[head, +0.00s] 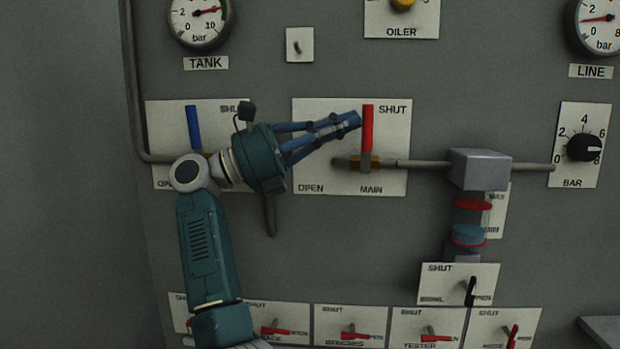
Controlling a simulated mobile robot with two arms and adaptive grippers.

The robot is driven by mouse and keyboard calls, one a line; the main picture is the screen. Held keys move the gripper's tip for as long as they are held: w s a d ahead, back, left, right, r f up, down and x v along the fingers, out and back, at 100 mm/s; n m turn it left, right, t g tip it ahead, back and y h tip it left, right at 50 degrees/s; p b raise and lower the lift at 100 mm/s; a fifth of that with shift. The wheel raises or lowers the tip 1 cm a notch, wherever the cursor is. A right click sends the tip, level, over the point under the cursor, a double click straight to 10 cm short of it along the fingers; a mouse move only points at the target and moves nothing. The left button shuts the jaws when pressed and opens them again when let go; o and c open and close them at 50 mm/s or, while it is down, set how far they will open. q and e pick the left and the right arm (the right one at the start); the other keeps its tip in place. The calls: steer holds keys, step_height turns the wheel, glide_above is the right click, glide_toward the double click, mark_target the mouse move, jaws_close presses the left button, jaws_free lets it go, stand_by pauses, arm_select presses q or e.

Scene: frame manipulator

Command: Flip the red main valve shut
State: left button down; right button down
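The red main valve lever (367,128) stands upright on its brass valve body, across the horizontal pipe. Its white plate (392,180) reads SHUT at upper right, OPEN at lower left and MAIN below.
A grey block (480,168) with a filter bowl (468,235) below sits to the right. Several small red-handled valves line the bottom. A grey ledge (604,328) juts in at lower right.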

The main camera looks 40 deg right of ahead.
steer(key=v, duration=1.2)
steer(key=shift+r, duration=0.1)
